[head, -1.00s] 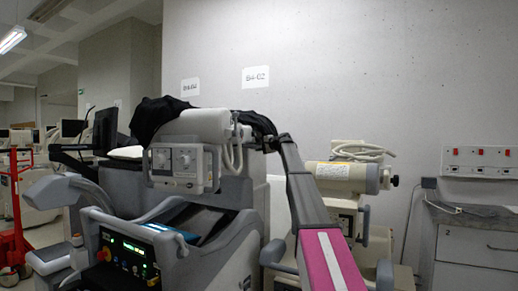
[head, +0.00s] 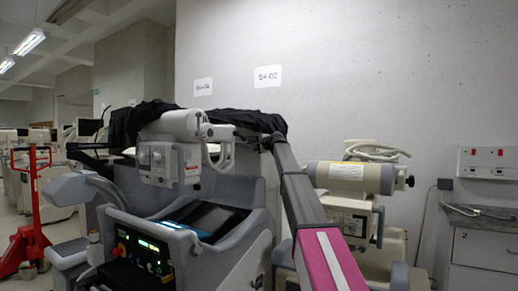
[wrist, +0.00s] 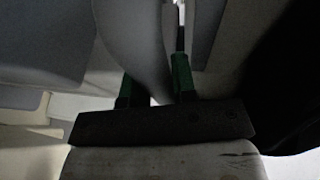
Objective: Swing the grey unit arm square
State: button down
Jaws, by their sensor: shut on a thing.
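The grey unit (head: 235,200) stands ahead, left of my arm. Its arm's end carries a white cylindrical head (head: 180,123) with a boxy knobbed front (head: 165,162), above the unit's sloping console. The rest of that unit's arm is largely hidden behind the head and a black cover (head: 250,120). My gripper (head: 246,137) is at the right of the head, small and dark in the head view. In the wrist view my gripper (wrist: 152,88) has its green-edged fingers on either side of a pale grey curved piece (wrist: 140,45) and is shut on it. Which part this is, I cannot tell for sure.
A second, beige unit (head: 348,177) stands close on the right, beside my arm. Further right are a grey drawer cabinet (head: 485,250) and a wall socket panel (head: 487,163). A red pallet jack (head: 35,210) stands at the left. The wall is behind.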

jog(key=c, duration=1.2)
grip_release()
jog(key=shift+d+r, duration=0.2)
jog(key=shift+d, duration=0.6)
jog(key=shift+o, duration=1.3)
jog(key=shift+d+f, duration=0.1)
jog(key=shift+d, duration=0.15)
jog(key=v, duration=1)
jog(key=shift+s, duration=0.45)
jog(key=shift+d, duration=0.1)
